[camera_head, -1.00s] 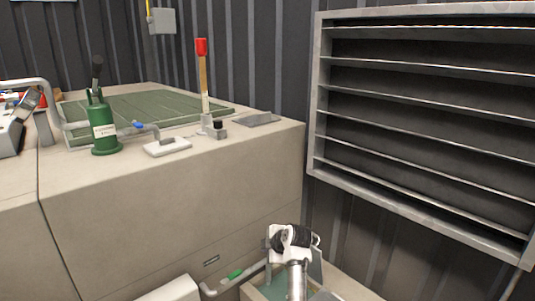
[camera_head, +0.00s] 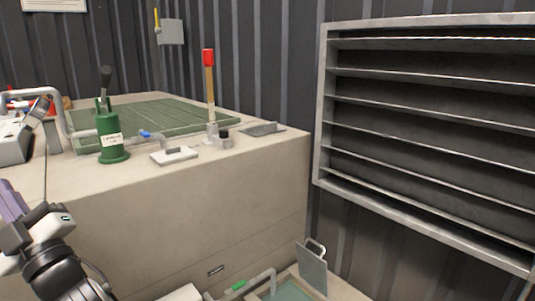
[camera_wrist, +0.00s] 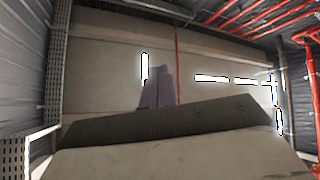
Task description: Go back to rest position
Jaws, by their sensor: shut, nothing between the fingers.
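My gripper (camera_head: 10,198) is at the lower left edge of the head view, partly cut off by the frame. It is in front of the beige block's front face, close to its top edge. In the wrist view, its purple fingers (camera_wrist: 155,88) stand together with nothing visible between them, pointing toward a pale wall and ceiling area. The gripper looks shut and empty, touching nothing that I can make out.
The beige block (camera_head: 190,215) carries a green pump (camera_head: 112,140), a red-topped lever (camera_head: 209,85) and a green grate (camera_head: 165,115). A louvred panel (camera_head: 430,125) is at right. Below stands an open-lidded basin (camera_head: 285,290). Red pipes (camera_wrist: 312,75) run at the wrist view's right.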

